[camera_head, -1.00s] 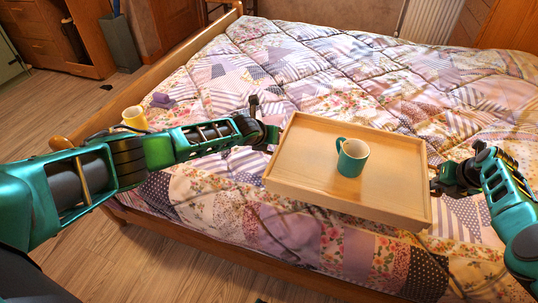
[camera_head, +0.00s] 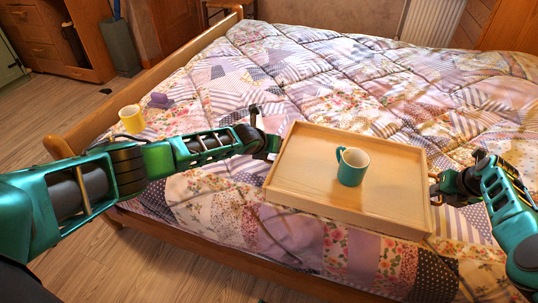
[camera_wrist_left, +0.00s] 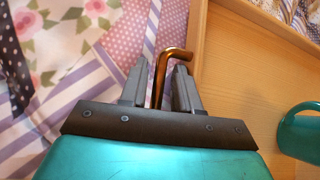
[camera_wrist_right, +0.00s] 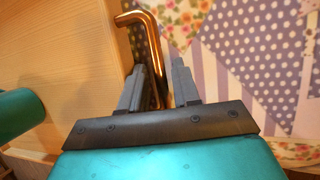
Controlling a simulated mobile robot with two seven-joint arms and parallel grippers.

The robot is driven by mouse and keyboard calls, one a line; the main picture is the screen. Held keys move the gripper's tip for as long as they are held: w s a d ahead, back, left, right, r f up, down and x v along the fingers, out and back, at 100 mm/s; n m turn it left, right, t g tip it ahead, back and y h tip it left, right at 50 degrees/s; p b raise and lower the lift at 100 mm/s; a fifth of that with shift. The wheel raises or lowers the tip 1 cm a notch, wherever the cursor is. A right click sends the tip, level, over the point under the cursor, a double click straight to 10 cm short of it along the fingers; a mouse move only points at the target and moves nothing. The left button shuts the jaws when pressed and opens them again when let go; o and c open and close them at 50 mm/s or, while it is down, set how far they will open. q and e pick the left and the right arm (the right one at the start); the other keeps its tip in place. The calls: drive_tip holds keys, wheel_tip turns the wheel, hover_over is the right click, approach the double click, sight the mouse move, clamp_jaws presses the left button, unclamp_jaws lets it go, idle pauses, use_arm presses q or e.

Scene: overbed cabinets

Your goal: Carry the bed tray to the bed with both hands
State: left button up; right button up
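The light wooden bed tray (camera_head: 310,188) is over the near part of the bed, with a teal mug (camera_head: 352,167) upright on it. I cannot tell whether its underside touches the quilt. My left gripper (camera_head: 270,145) is at the tray's left side; its fingers (camera_wrist_left: 160,82) are shut around a copper-coloured handle (camera_wrist_left: 164,62). My right gripper (camera_head: 438,188) is at the right side; its fingers (camera_wrist_right: 160,82) are around the other copper handle (camera_wrist_right: 151,40). The tray looks roughly level. The mug also shows partly in the left wrist view (camera_wrist_left: 300,132).
The patchwork quilt (camera_head: 400,75) covers the bed, with free room behind the tray. A yellow mug (camera_head: 132,119) and a small purple thing (camera_head: 158,100) are at the bed's left side. The wooden bed frame (camera_head: 150,85) runs along the left.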

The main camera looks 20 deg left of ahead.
use_arm(q)
drive_tip(key=shift+o, duration=0.5)
use_arm(e)
drive_tip(key=shift+o, duration=0.5)
use_arm(q)
drive_tip(key=shift+d, duration=0.15)
use_arm(e)
drive_tip(key=shift+a, duration=0.1)
